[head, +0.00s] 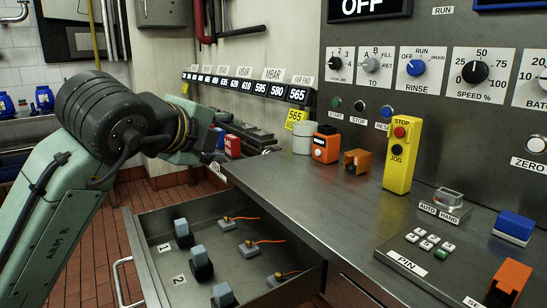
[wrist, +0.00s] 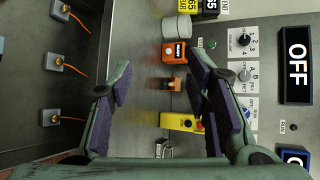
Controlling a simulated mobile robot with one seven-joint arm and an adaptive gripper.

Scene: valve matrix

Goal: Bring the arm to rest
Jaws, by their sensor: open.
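My arm (head: 60,200) comes in from the left of the head view, raised beside the bench, its black-ringed joint up and its end pointing right. My gripper (wrist: 160,90) shows in the wrist view with its two purple-padded fingers spread wide and nothing between them. In the head view the gripper end lies near the bench's far left corner, partly hidden by the arm itself. I cannot tell from the picture whether it touches anything there.
A steel bench (head: 310,185) carries an orange box (head: 326,148), a yellow stop/jog pendant (head: 402,155) and a keypad (head: 422,245). An open drawer (head: 240,268) with several switches juts out below. A control panel (head: 440,90) with knobs rises behind.

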